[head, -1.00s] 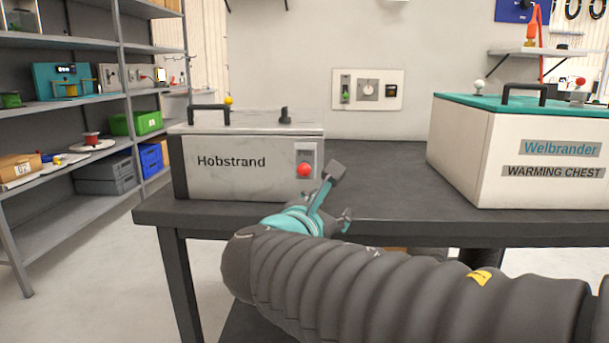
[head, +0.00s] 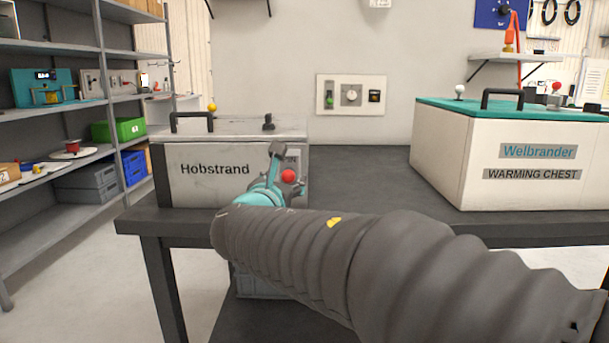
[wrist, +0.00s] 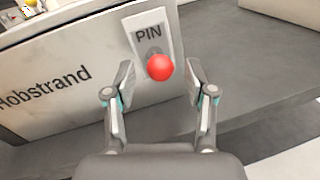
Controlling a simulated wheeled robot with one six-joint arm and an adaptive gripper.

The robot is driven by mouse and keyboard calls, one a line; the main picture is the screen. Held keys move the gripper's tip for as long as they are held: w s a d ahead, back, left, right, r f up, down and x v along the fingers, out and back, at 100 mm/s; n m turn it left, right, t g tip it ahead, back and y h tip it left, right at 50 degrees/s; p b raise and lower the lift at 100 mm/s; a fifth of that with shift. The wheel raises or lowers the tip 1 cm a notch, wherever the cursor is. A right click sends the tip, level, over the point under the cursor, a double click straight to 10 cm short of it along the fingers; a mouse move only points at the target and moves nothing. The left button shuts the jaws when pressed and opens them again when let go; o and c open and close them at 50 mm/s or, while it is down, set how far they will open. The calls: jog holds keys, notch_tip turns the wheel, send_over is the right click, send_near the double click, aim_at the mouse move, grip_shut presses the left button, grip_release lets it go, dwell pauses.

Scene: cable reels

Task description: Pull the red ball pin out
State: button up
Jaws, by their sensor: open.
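The red ball pin (head: 288,176) sticks out from the front face of the white Hobstrand box (head: 185,187), low on a light plate marked PIN. In the wrist view the red ball (wrist: 160,67) shows whole, between and just beyond my fingertips. My gripper (wrist: 160,80) is open, one finger to the left of the ball and one to the right, with gaps on both sides. In the head view my gripper (head: 279,165) is at the box front, beside the ball, and partly hides the PIN plate.
The box stands on a dark grey workbench (head: 350,180). A black handle (head: 192,118) and a yellow ball (head: 212,107) are on its top. The Welbrander warming chest (head: 440,155) stands to the right, with clear bench between. Shelves (head: 90,105) stand at left.

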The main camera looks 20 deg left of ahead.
jog(key=shift+w, duration=1.2)
grip_shut()
